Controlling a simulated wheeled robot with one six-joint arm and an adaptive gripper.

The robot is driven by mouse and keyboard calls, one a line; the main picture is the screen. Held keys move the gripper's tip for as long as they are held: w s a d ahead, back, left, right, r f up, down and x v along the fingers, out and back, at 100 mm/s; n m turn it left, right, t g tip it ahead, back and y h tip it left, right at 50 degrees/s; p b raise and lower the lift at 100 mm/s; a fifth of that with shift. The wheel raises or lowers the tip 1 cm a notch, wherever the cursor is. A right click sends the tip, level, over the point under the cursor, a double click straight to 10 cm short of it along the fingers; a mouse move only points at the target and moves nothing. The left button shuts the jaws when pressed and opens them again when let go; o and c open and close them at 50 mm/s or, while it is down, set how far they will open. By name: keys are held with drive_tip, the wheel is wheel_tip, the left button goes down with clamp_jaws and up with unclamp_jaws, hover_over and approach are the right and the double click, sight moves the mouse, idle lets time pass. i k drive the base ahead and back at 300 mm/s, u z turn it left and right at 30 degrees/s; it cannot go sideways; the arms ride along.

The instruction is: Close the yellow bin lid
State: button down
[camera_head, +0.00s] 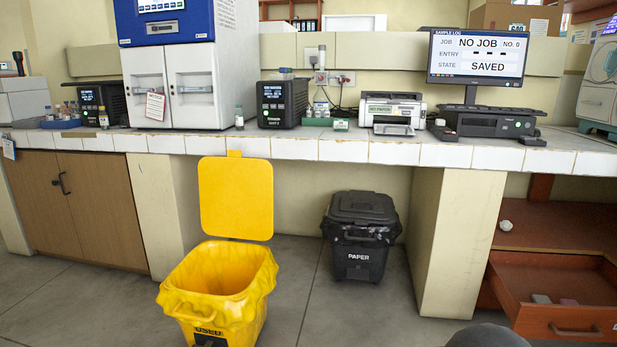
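The yellow bin (226,300) stands on the floor in front of the counter, left of centre, with a yellow liner folded over its rim and a label reading "USED" on its front. Its yellow lid (236,198) stands upright at the back of the bin, open. The inside of the bin looks empty as far as it shows. My gripper is not in view. A dark rounded shape at the bottom edge, right of centre, cannot be made out clearly.
A black bin marked "PAPER" (359,240) stands under the counter (390,150) with its lid shut. An open wooden drawer (560,290) juts out at the lower right. A counter support (458,240) stands between them. The floor between the bins is clear.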

sight(237, 192)
drive_tip(key=z, duration=1.05)
drive_tip(key=i, duration=1.35)
drive_tip(key=u, duration=1)
drive_tip(key=i, duration=0.8)
drive_tip(key=u, duration=0.9)
